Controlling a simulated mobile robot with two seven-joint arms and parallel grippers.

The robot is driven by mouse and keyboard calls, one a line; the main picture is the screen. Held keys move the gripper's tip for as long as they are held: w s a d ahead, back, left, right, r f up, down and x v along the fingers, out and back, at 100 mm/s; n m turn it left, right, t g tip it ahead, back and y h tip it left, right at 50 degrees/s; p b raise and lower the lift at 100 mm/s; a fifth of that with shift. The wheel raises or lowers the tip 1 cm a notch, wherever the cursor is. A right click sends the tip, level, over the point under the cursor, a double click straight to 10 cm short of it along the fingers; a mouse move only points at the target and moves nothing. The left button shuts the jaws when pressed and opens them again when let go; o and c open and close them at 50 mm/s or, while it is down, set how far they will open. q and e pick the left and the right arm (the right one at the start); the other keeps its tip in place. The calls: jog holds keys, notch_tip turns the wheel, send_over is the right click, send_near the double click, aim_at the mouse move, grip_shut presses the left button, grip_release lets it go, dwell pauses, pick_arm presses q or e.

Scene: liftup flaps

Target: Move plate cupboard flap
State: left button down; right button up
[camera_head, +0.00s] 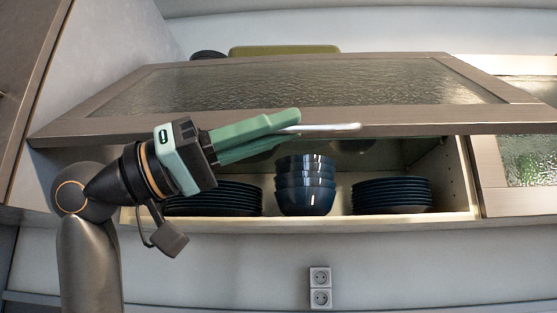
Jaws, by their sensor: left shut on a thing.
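The plate cupboard flap (300,85) is a wood-framed panel with rippled glass. It is swung up and out, so the cupboard (450,185) below it is open. A light metal handle (335,128) runs along the flap's lower front edge. My left gripper (285,124) is at the left part of this handle, its green fingers shut on it. The handle's left end is hidden by the fingers. Inside the cupboard are a left stack of dark plates (215,199), a stack of blue bowls (305,190) and a right stack of dark plates (392,194). My right gripper is out of view.
Another cupboard door with textured glass (528,160) is at the right. An olive-green object (284,49) and a dark round object (208,54) show above the flap. A wall socket (320,288) is below the cupboard. The wall area below is clear.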

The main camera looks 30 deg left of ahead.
pick_arm(q)
jog(key=shift+s+d+r+p, duration=0.15)
jog(key=shift+s+d+r, duration=0.05)
jog(key=shift+s+r, duration=0.35)
jog(key=shift+s+d+r+p, duration=0.15)
jog(key=shift+s+d+r, duration=0.05)
jog(key=shift+s+r, duration=0.25)
jog(key=c, duration=0.9)
grip_release()
jog(key=shift+w, duration=0.1)
jog(key=b+v, duration=0.3)
jog(key=v, duration=0.9)
jog(key=shift+a+f, duration=0.2)
